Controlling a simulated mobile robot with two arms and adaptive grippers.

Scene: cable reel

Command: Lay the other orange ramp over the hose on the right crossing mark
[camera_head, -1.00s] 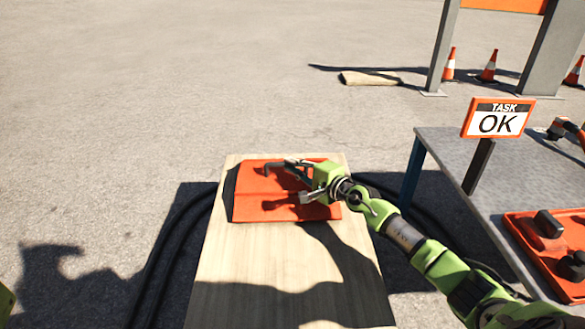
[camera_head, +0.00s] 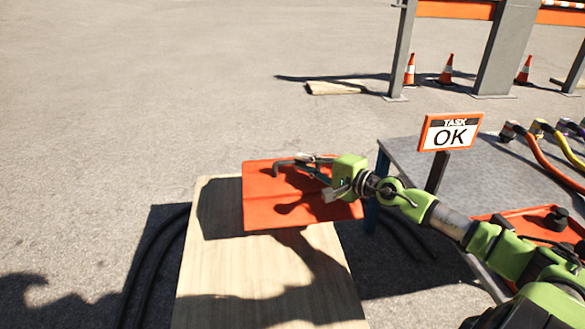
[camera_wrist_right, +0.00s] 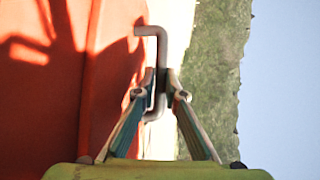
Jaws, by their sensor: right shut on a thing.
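The orange ramp (camera_head: 262,208) is a flat, creased plate above the far end of a pale wooden board, overhanging its right side. My right gripper (camera_head: 306,164) is shut on the ramp's grey bent handle (camera_head: 281,166). In the right wrist view the fingers (camera_wrist_right: 160,88) close around the handle (camera_wrist_right: 162,50), with the ramp (camera_wrist_right: 45,100) at left. A black hose (camera_head: 150,262) runs on the ground left of the board, and dark hose lines (camera_head: 405,238) show to its right. No crossing mark or second ramp is visible. My left gripper is out of view.
The wooden board (camera_head: 225,270) is bare in front of the ramp. A grey table (camera_head: 470,165) at right bears an "OK" sign (camera_head: 450,134), an orange tray (camera_head: 510,214) and coloured cables. Cones and a barrier stand behind. Open pavement lies left.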

